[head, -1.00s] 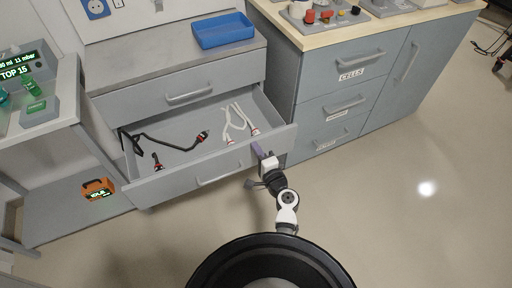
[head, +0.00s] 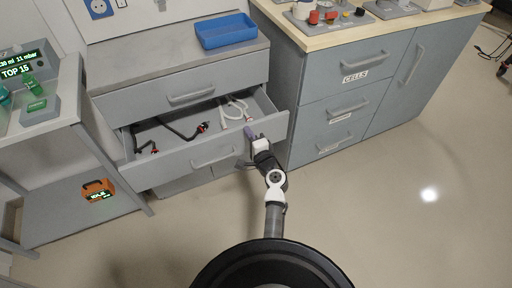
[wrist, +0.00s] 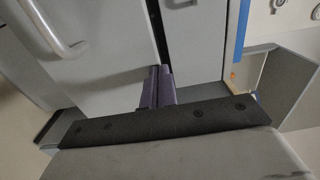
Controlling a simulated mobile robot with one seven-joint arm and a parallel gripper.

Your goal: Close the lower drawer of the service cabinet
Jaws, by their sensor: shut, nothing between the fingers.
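The lower drawer (head: 170,170) of the grey service cabinet (head: 105,78) is partly open in the head view. Its front has a bar handle, which also shows at the upper left of the wrist view (wrist: 62,38). Black cables (head: 180,132) with red-marked ends and white tubing (head: 236,108) lie inside. The upper drawer (head: 178,88) above it is shut. My gripper (head: 249,132) is shut and empty, at the right part of the lower drawer's front, right of its handle. In the wrist view its purple fingers (wrist: 157,86) reach to the front panel; exact contact is hard to tell.
A blue tray (head: 225,31) sits on the cabinet top. A blue-grey cabinet with labelled drawers (head: 335,110) stands close on the right. A side stand (head: 65,135) is on the left, with an orange device (head: 98,190) below. The floor (head: 385,215) at front right is clear.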

